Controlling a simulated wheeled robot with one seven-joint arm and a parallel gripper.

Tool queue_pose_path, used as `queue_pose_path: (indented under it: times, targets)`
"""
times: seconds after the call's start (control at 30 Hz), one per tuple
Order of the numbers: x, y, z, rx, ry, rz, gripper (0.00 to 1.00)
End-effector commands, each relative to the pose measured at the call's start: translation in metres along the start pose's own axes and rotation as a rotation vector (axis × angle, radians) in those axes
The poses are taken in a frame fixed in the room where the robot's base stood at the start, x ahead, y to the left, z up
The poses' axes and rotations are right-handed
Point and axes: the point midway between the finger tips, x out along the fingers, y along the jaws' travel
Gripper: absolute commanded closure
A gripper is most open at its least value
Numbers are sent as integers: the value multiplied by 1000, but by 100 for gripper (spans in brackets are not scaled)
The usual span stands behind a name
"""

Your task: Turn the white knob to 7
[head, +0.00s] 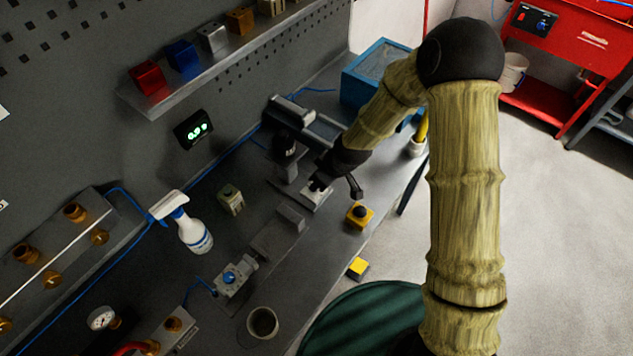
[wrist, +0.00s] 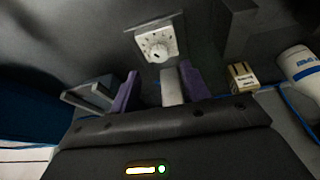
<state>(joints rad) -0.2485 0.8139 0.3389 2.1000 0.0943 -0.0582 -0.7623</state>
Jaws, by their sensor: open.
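A pale block (wrist: 172,86) shows between the fingers, nearer than the knob.
A spray bottle (head: 192,232), a small beige box (head: 231,200) and a blue-knobbed valve (head: 230,278) stand on the bench. A yellow button box (head: 359,215) is near the front edge. A digital display (head: 194,129) hangs on the wall below a shelf (head: 215,65).

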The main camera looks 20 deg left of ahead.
Motion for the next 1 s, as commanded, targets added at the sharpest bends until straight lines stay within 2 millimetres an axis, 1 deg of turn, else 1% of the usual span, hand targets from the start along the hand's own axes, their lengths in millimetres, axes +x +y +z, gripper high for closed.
queue_pose_path:
  times: [0.3,0.43,0.6,0.83,0.97,1.0]
  targets:
    - [38,0,0,2,-2,-2,53]
    - [50,0,0,1,0,-1,53]
    - [57,0,0,1,0,0,53]
    - [57,0,0,1,0,0,53]
    - [57,0,0,1,0,0,79]
    - [57,0,0,1,0,0,87]
